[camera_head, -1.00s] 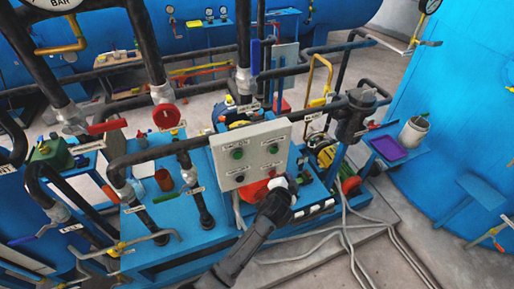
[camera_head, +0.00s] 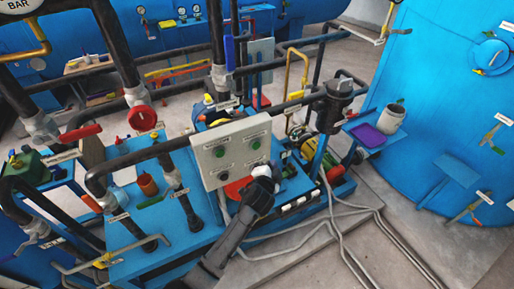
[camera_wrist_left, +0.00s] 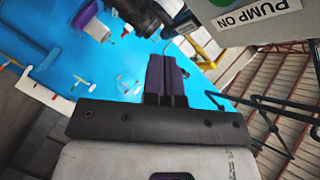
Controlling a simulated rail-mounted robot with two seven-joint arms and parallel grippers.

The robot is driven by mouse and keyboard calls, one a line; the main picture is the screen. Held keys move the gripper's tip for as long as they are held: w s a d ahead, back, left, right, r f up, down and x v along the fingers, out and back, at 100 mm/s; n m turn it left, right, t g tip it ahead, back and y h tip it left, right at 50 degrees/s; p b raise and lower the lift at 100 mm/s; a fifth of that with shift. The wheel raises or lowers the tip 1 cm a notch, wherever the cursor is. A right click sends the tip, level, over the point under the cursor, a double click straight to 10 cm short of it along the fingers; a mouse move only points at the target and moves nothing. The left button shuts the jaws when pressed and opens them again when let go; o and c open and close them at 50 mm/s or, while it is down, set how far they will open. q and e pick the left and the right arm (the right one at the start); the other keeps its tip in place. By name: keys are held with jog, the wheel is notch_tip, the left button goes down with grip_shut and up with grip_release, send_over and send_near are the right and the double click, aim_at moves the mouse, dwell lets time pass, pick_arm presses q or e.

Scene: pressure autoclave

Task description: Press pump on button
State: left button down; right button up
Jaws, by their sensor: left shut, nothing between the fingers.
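The grey control panel (camera_head: 235,160) stands on the blue pump base in the head view. It carries green buttons in its upper row, one at left (camera_head: 219,151) and one at right (camera_head: 256,143), and darker round controls below. The panel's labels are too small to read there. In the left wrist view, a "PUMP ON" label (camera_wrist_left: 240,18) shows at the top right on a pale panel part, with a green edge above it. My left gripper (camera_head: 264,172) is shut and empty at the panel's lower right corner, partly covering it. Its dark fingers (camera_wrist_left: 166,78) show together. My right gripper is not in view.
Black pipes with a red valve handle (camera_head: 142,118) stand left of the panel. A black filter housing (camera_head: 333,105) stands to the right. A shelf with a purple tray (camera_head: 367,135) and white container (camera_head: 391,118) adjoins the blue tank (camera_head: 445,120). Cables lie on the floor.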

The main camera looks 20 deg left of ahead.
aim_at(256, 146)
pick_arm(q)
jog(key=w+a+b, duration=0.1)
jog(key=w+a, duration=0.3)
jog(key=a, duration=0.1)
dwell(0.3)
dwell(0.8)
dwell(0.8)
jog(key=shift+w+a, duration=0.15)
dwell(0.4)
jog(key=shift+w+a, duration=0.15)
jog(key=shift+a, duration=0.05)
